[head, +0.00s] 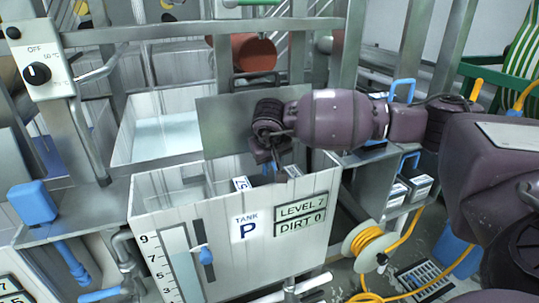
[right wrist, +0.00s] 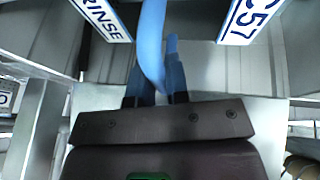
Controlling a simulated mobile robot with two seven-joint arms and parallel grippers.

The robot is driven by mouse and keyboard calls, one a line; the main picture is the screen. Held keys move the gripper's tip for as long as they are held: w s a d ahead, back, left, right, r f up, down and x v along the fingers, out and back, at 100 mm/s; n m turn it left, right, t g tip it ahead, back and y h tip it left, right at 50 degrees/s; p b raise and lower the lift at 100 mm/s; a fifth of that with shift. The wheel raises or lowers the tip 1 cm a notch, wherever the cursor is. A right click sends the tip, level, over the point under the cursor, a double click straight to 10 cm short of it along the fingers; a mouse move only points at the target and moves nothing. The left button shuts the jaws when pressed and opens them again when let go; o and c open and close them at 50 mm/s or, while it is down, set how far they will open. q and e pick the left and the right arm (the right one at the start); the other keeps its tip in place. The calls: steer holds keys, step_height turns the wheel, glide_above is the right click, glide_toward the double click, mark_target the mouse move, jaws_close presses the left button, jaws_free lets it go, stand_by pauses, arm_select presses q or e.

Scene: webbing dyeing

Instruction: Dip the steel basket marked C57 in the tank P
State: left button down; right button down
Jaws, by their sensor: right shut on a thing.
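Tank P (head: 180,222) stands in the front middle, a pale open tank with signs for level 7 and dirt 0. My right gripper (head: 272,158) is over its opening, pointing down. In the right wrist view it is shut on a blue handle (right wrist: 152,40). The handle lies between a tag reading C57 (right wrist: 250,18) and one reading RINSE (right wrist: 103,18). In the head view a white tag (head: 242,183) shows at the tank's front rim; the front wall hides the basket's body, so its depth cannot be told. My left gripper is out of view.
Another open tank (head: 165,135) with pale liquid stands behind at the left. A grey upright plate (head: 225,125) is just behind my right gripper. More baskets with blue handles (head: 415,180) stand at the right, near a yellow hose reel (head: 367,245).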

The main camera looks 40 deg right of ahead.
step_height(320, 180, down, 5)
steer(key=shift+f+b, duration=0.15)
steer(key=shift+b, duration=0.85)
stand_by(0.9)
